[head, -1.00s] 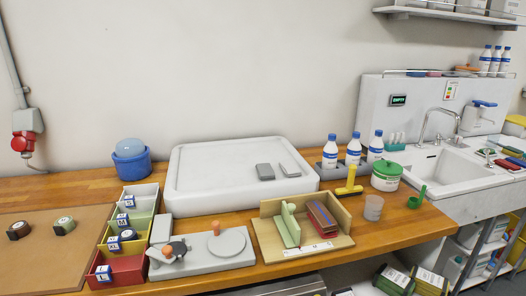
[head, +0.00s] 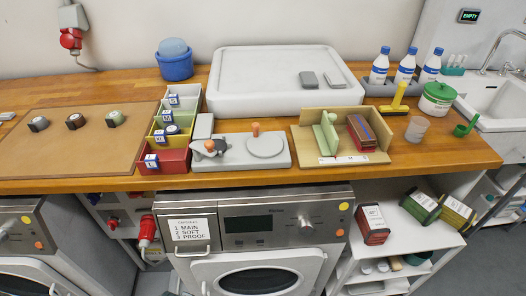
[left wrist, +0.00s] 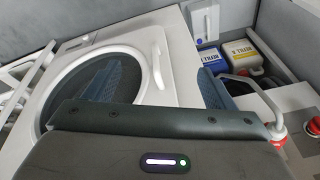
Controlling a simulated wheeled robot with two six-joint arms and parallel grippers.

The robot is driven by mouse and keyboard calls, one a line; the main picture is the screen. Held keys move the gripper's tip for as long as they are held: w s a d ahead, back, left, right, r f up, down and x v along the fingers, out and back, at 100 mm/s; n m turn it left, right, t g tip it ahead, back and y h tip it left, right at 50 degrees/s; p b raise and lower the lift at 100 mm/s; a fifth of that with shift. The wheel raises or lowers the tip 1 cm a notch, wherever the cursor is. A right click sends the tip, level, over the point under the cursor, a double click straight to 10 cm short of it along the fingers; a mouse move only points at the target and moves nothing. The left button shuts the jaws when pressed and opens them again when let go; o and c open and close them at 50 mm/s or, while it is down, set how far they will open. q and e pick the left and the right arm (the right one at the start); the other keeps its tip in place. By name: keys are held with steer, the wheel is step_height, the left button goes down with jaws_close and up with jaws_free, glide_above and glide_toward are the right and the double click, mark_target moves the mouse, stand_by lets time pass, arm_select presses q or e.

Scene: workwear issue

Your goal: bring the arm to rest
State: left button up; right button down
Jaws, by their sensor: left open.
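My left gripper (left wrist: 162,85) shows in the left wrist view with its two blue-grey fingers apart and nothing seen between them. Behind it is a white machine front with a round dark door (left wrist: 85,85) and a pale handle (left wrist: 157,68). I cannot tell how far the fingers are from the door. Neither of my arms shows in the head view, and my right gripper is in no view.
The wooden counter (head: 480,155) carries a white tray (head: 220,92), coloured bins (head: 175,160), a wooden holder (head: 300,145) and bottles (head: 380,70). Below is a washing machine (head: 245,225). Jugs (left wrist: 240,58) and a red-capped hose end (left wrist: 277,131) stand right in the left wrist view.

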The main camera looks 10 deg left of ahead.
arm_select(q)
steer(key=s+f, duration=0.6)
steer(key=f, duration=0.3)
steer(key=s+a+f+g, duration=0.1)
steer(key=s+f, duration=0.5)
steer(key=f, duration=0.3)
steer(key=s+a+f, duration=0.1)
steer(key=s+f, duration=0.6)
steer(key=f, duration=0.2)
steer(key=shift+f, duration=0.4)
